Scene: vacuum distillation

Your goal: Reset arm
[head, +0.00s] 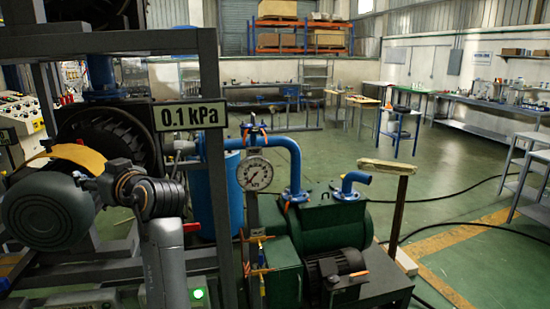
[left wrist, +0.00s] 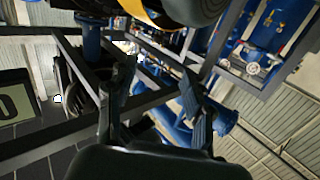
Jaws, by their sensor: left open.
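My left arm rises from the bottom left of the head view. My right gripper is in neither view.
A grey steel frame (head: 209,100) with a 0.1 kPa sign (head: 189,115) stands close to my left arm. A pressure gauge (head: 255,174), blue pipes (head: 290,150) and a green pump (head: 325,222) are to its right. Open green floor (head: 455,180) lies at the right, crossed by a black cable.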

